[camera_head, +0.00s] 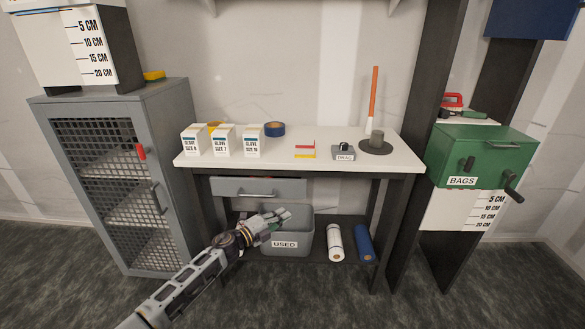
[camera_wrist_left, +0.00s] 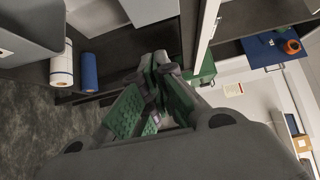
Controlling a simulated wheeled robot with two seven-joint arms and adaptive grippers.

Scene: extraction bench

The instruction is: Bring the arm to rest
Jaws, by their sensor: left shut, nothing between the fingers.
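My left arm reaches in from the lower left in the head view. My left gripper (camera_head: 284,215) is shut and empty, in front of the grey bin labelled USED (camera_head: 297,243) on the bench's lower shelf. In the left wrist view the gripper (camera_wrist_left: 158,62) shows its green-padded fingers with the tips together and nothing held. Whether it touches the bin's rim I cannot tell. My right gripper is in neither view.
The white bench top (camera_head: 320,155) carries glove boxes (camera_head: 224,141), tape (camera_head: 274,129) and a DRAG block (camera_head: 344,152). A white roll (camera_head: 335,243) and a blue roll (camera_head: 364,243) lie right of the bin. A mesh cabinet (camera_head: 110,190) stands left, a green BAGS box (camera_head: 481,156) right.

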